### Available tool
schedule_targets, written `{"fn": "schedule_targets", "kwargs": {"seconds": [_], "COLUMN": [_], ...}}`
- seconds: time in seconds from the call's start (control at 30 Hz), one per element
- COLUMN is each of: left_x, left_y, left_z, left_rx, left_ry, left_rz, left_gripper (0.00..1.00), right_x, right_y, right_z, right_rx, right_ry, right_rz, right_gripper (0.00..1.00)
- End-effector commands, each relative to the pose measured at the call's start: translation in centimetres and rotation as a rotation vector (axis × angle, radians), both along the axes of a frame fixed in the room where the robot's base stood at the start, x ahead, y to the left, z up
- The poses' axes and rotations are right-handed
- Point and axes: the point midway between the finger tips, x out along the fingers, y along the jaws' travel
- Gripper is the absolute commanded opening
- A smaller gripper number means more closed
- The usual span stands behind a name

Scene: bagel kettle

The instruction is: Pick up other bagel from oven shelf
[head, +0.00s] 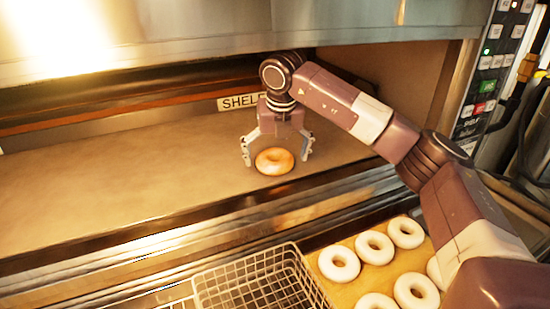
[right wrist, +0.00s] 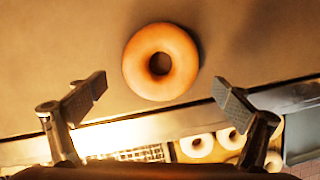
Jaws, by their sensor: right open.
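A golden-brown bagel (head: 274,161) lies flat on the oven shelf (head: 120,185), near the shelf's front edge. My right gripper (head: 277,158) is open above and around it in the head view, with one finger to either side. In the right wrist view, the bagel (right wrist: 160,62) lies beyond the two spread fingertips (right wrist: 163,92) and between their lines, with nothing held. From these frames I cannot tell the exact height of the fingers over the shelf. My left gripper is not in view.
A wire basket (head: 262,283) and a board (head: 345,290) with several pale bagel rings stand in front of and below the shelf. The oven hood (head: 200,30) hangs low above. A control panel (head: 490,75) is at the right. The shelf's left side is clear.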

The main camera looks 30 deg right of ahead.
Motion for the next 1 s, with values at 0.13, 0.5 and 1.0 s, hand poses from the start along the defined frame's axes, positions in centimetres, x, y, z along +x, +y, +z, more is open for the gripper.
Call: {"fn": "schedule_targets", "kwargs": {"seconds": [0.13,0.5,1.0], "left_x": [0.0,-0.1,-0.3], "left_y": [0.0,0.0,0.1], "left_z": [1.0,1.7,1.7], "left_rx": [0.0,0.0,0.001], "left_ry": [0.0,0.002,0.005], "left_rz": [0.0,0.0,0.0], "left_gripper": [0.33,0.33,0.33], "right_x": [1.7,2.0,2.0], "right_y": [-0.6,-0.7,-0.7], "right_z": [0.2,-1.2,-1.1], "right_rx": [-0.002,-0.002,-0.001], "right_ry": [0.001,-0.001,-0.002], "right_rz": [-0.001,0.001,0.001], "right_gripper": [0.95,0.95,0.49]}}
